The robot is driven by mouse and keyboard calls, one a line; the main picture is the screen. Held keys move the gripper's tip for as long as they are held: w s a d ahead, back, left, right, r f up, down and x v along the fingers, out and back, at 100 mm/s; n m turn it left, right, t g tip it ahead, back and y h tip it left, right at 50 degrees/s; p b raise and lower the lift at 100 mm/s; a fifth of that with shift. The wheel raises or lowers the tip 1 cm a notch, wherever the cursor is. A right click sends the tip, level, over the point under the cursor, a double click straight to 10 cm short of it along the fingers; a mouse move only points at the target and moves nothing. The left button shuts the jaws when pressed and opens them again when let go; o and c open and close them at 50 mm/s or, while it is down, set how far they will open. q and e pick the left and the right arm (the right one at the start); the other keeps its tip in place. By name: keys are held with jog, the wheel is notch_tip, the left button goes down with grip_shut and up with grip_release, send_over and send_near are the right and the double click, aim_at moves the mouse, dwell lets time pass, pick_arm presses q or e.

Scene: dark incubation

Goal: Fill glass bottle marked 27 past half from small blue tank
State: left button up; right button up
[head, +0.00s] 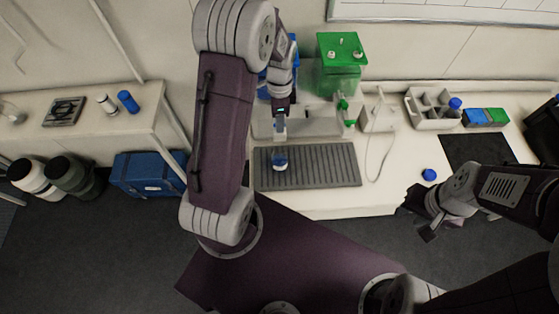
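The blue tank (293,50) stands at the back of the bench, mostly hidden behind my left arm. My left gripper (281,126) points down in front of it, where its tap would be; the tap is hidden, and I cannot see whether the fingers are apart. A small glass bottle (280,162) with blue showing at it stands on the grey ribbed tray (325,168), just below that gripper and seemingly apart from it. Its number and fill level cannot be read. A loose blue cap (429,175) lies on the bench at the right. My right gripper (424,217) is open and empty beyond the bench's front edge.
A green tank (341,70) with a green tap (349,122) stands right of the blue one. A divided rack (432,113) holds a blue-capped bottle (455,104). Blue and green boxes (485,117) and a dark mat (474,152) lie further right. The tray's right part is clear.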

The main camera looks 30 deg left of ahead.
pick_arm(q)
jog(key=shift+r, duration=0.1)
notch_tip(320, 180, up, 9)
jog(key=p, duration=0.8)
jog(key=s+d+f+n+b, duration=0.2)
jog(key=s+f+n+b, duration=0.2)
jog(key=f+b, duration=0.3)
jog(key=s+d+f+n+b, duration=0.3)
jog(key=s+f+n+b, duration=0.1)
jog(key=f+b, duration=0.3)
jog(key=s+d+f+n+t+b, duration=0.1)
jog(key=s+d+f+n+b, duration=0.1)
jog(key=s+f+n+b, duration=0.2)
notch_tip(320, 180, down, 3)
jog(key=b, duration=0.5)
jog(key=shift+s+d, duration=0.2)
jog(key=shift+s, duration=0.15)
